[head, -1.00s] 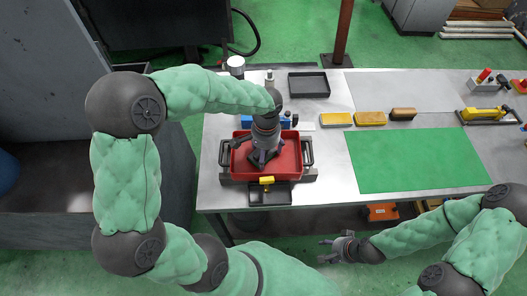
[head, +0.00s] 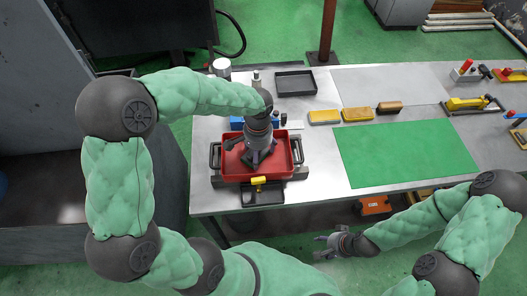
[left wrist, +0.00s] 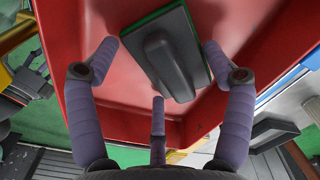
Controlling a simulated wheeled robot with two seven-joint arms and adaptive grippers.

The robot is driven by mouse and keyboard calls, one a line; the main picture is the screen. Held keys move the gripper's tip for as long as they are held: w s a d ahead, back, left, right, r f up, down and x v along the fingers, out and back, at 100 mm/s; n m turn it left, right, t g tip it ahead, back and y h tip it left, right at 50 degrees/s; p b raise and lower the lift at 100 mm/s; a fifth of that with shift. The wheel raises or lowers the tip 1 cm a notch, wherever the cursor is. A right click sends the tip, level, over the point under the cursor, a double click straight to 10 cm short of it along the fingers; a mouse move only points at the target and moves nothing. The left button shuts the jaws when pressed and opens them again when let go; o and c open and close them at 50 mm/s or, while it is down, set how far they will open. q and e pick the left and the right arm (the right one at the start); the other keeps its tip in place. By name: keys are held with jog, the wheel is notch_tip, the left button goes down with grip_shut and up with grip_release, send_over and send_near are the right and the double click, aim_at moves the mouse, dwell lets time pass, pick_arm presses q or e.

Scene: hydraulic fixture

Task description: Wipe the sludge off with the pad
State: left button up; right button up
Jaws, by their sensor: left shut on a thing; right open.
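The red tray (head: 229,168) sits in a dark fixture at the left end of the bench. My left gripper (head: 257,158) points down into it. In the left wrist view the pad (left wrist: 168,52) has a dark handle block and a green edge and lies over the red tray (left wrist: 75,60). I cannot make out the sludge in either view. My right gripper (head: 322,246) is open and empty in front of the bench.
A yellow-handled part (head: 259,183) stands at the tray's front. Behind it are a blue block (head: 237,123) and a black tray (head: 295,83). Several sponges and a brush (head: 357,114) lie to the right. The green mat (head: 405,152) is clear.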

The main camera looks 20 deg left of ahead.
pick_arm(q)
jog(key=shift+s+a+f, duration=0.35)
jog(key=shift+s+a, duration=0.2)
jog(key=shift+s, duration=0.05)
notch_tip(320, 180, up, 3)
jog(key=shift+w+a+f+p, duration=0.1)
jog(key=shift+f+p, duration=0.1)
jog(key=shift+p, duration=0.85)
jog(key=shift+r+p, duration=1.35)
jog(key=shift+r, duration=0.5)
jog(key=shift+w+r, duration=0.1)
jog(key=shift+r+p, duration=1.2)
jog(key=shift+r, duration=0.25)
jog(key=shift+f, duration=0.1)
